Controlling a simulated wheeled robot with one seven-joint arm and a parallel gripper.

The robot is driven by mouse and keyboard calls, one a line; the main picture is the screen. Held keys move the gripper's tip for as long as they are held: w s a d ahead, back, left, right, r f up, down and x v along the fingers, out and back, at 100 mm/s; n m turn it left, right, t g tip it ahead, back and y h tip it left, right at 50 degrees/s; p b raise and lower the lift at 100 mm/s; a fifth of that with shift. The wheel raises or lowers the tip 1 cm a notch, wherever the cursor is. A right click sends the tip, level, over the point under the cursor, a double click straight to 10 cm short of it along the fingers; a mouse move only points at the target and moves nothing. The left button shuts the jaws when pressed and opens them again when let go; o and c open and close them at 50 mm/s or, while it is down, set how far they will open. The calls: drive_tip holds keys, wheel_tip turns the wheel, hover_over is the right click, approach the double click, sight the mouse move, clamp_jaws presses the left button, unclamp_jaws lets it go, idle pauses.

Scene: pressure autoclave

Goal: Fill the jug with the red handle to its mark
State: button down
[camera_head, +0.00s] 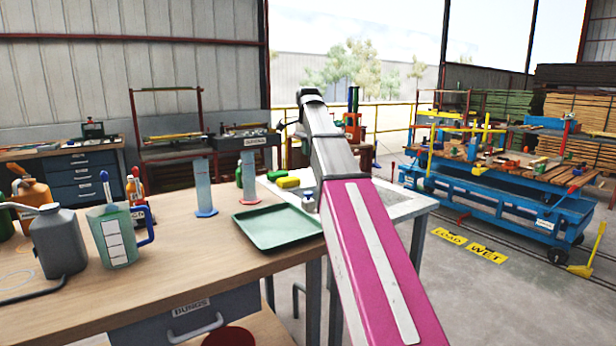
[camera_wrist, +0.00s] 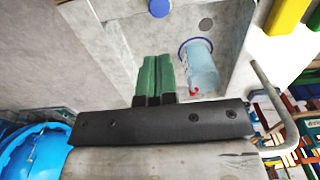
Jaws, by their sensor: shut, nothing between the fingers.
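No jug with a clearly red handle can be made out. In the head view a pale green jug (camera_head: 118,238) with a white label panel and a blue handle stands on the wooden bench, beside a grey jug (camera_head: 60,245). In the wrist view a clear bluish vessel (camera_wrist: 203,68) with a blue rim and a small red part is in the grey basin (camera_wrist: 115,40); whether the red part is a handle is unclear. My gripper (camera_wrist: 157,60) has its green fingers shut and empty, to the left of this vessel. The arm hides the gripper in the head view.
A green tray (camera_head: 268,228) and two tall clear cylinders (camera_head: 203,185) (camera_head: 249,175) stand on the bench. A bent pale pipe (camera_wrist: 275,105) crosses the right of the wrist view. Yellow and green blocks (camera_wrist: 286,15) lie above it. A blue object (camera_wrist: 35,150) is lower left.

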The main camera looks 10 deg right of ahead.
sight(309, 193)
wheel_tip(309, 193, down, 14)
drive_tip(key=shift+r, duration=0.1)
idle(0.5)
drive_tip(key=shift+s+f, duration=0.15)
drive_tip(key=shift+f, duration=1.1)
drive_tip(key=shift+s+f, duration=0.15)
drive_tip(key=shift+s, duration=0.05)
idle(1.5)
drive_tip(key=shift+w+r, duration=0.1)
drive_tip(key=shift+r, duration=0.25)
wheel_tip(309, 193, up, 14)
drive_tip(key=shift+w, duration=0.2)
